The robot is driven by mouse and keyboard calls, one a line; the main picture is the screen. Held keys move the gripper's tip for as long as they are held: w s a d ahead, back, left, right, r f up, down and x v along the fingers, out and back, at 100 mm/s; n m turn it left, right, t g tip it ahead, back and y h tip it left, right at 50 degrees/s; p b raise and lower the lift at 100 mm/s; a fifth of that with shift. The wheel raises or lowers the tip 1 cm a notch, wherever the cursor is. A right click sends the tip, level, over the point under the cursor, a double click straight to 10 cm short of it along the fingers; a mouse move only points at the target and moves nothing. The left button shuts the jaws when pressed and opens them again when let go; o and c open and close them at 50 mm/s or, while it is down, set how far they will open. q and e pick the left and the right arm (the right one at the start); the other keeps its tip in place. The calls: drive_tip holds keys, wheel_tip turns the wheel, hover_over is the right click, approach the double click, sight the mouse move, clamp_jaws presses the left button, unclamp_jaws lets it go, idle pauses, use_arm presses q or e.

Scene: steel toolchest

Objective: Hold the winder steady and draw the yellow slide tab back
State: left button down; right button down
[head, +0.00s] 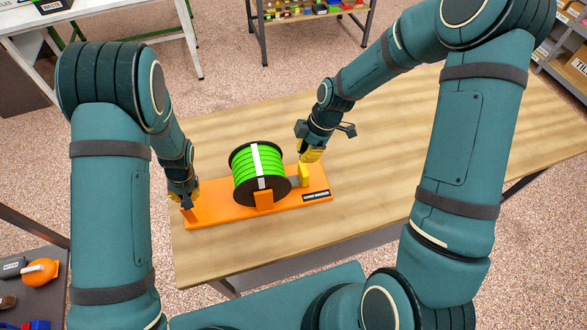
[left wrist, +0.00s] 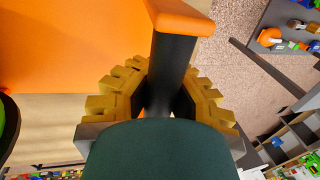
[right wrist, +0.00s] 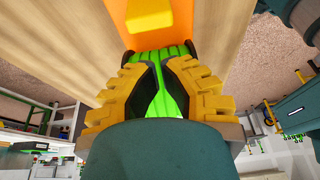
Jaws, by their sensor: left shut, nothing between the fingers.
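The orange winder base (head: 225,207) lies on the wooden table, carrying a spool of green line (head: 258,165) with black flanges. The yellow slide tab (head: 304,174) stands right of the spool; a yellow block shows beyond the fingers in the right wrist view (right wrist: 150,14). My right gripper (head: 311,157) is just above and behind the tab, apart from it in the right wrist view. Its narrow jaw gap is hard to judge. My left gripper (head: 183,196) is shut at the orange upright (head: 190,214) on the base's left end; the left wrist view shows this upright's top (left wrist: 180,14).
The wooden table (head: 400,150) has free room behind and right of the winder. A dark label plate (head: 316,195) is on the base's right end. A white table (head: 110,25) stands at back left, and a tool surface (head: 30,290) at lower left.

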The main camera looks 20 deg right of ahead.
drive_tip(key=shift+w+r, duration=0.2)
drive_tip(key=shift+w, duration=0.15)
drive_tip(key=shift+f, duration=0.25)
hover_over(293, 181)
wheel_tip(293, 181, down, 9)
drive_tip(key=shift+r, duration=0.2)
drive_tip(key=d, duration=0.4)
drive_tip(key=shift+s+d, duration=0.1)
drive_tip(key=shift+d, duration=0.3)
use_arm(q)
drive_tip(key=shift+a, duration=0.2)
use_arm(e)
drive_tip(key=shift+d, duration=0.25)
